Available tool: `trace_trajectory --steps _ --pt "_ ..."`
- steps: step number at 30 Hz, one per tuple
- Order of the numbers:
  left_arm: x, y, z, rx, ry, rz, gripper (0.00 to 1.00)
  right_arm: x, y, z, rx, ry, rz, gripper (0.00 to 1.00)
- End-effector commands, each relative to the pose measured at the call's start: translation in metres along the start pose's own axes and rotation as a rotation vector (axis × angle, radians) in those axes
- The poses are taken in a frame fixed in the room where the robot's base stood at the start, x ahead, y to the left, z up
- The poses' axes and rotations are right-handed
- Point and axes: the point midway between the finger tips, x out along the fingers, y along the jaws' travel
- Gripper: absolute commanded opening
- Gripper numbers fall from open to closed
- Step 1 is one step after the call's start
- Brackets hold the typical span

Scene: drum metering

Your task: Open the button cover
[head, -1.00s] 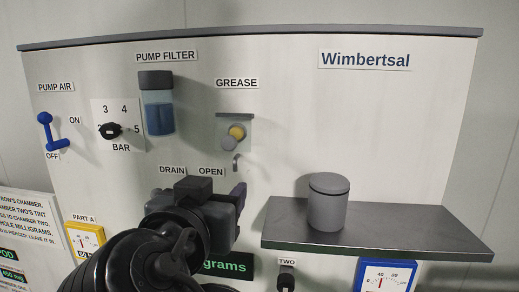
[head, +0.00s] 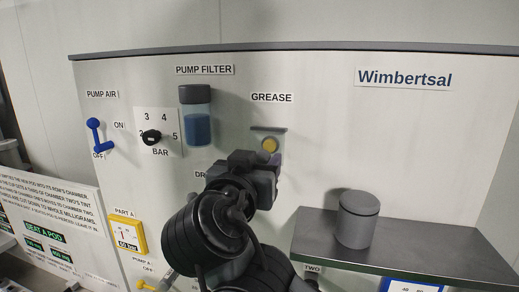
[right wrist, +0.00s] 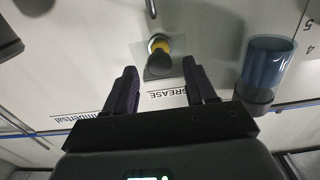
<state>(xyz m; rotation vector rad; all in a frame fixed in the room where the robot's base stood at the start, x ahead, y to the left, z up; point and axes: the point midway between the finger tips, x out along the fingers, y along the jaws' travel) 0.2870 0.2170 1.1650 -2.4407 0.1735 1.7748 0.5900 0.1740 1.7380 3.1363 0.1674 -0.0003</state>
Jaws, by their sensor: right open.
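The GREASE fitting is a grey plate (head: 282,133) with a round yellow button (head: 269,145) on the panel. In the right wrist view the yellow button (right wrist: 160,46) shows beyond a dark grey piece (right wrist: 158,66), probably the button cover; I cannot tell how far it is open. My right gripper (head: 264,164) is just below the button in the head view and hides the fitting's lower part. In the right wrist view its open, empty fingers (right wrist: 160,84) stand on either side of the dark piece, with no clear contact. My left gripper is out of view.
The blue pump filter (head: 197,116) stands left of the fitting, with the BAR knob (head: 151,137) and the blue PUMP AIR lever (head: 97,136) further left. A metal shelf (head: 421,251) with a grey lidded canister (head: 357,221) juts out at lower right.

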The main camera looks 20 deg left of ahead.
Motion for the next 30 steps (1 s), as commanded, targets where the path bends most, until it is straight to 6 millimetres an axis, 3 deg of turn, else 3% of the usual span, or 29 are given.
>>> trace_trajectory --steps 14,24,30 --pt "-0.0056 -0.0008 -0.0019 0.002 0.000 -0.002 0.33 0.0106 -0.0001 0.0006 0.001 0.000 -0.001 0.55" --pt "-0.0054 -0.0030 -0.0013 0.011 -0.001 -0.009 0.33 0.0104 0.0000 0.0004 0.001 0.000 -0.001 0.03" --pt "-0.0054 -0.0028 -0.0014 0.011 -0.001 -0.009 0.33 0.0104 0.0000 0.0003 0.001 0.000 -0.001 0.00"
